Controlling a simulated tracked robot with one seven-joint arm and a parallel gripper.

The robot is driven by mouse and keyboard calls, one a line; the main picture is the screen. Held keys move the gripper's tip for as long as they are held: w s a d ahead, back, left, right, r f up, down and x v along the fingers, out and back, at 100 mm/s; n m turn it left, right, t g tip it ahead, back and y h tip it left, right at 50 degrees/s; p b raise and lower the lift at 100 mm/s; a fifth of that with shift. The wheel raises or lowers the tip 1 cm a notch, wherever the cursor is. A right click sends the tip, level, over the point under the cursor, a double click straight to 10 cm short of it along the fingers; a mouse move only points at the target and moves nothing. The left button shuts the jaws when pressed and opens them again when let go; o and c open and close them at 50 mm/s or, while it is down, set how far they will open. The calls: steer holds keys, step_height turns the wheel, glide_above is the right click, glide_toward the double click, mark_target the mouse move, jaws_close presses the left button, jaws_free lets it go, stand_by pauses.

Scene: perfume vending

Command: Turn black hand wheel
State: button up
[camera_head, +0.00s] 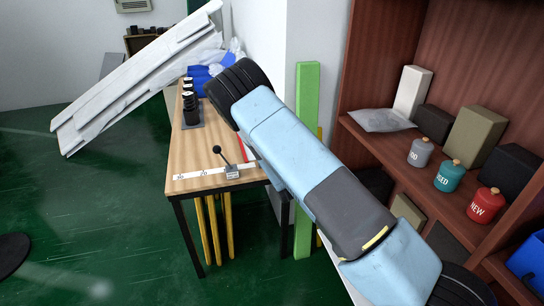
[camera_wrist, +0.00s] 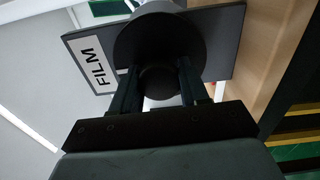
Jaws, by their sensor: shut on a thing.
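The black hand wheel (camera_wrist: 160,38) shows in the wrist view as a round dark disc with a smaller rounded hub below it. It sits in front of a dark grey plate (camera_wrist: 222,52) with a white label reading FILM. My gripper (camera_wrist: 158,80) has its two fingers on either side of the hub, shut on it. Dark shading hides the exact contact.
A green post (camera_head: 306,150) stands by the white wall. Shelves with bottles (camera_head: 448,176) are at the right. Green floor is open at the left.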

steer(key=o, duration=0.8)
steer(key=shift+s+a+f, duration=0.1)
steer(key=shift+f, duration=0.15)
steer(key=shift+c, duration=0.2)
steer(key=shift+o, duration=1.4)
steer(key=shift+r, duration=0.1)
steer(key=v, duration=1.3)
steer(key=shift+s+d, duration=0.2)
steer(key=shift+s, duration=0.1)
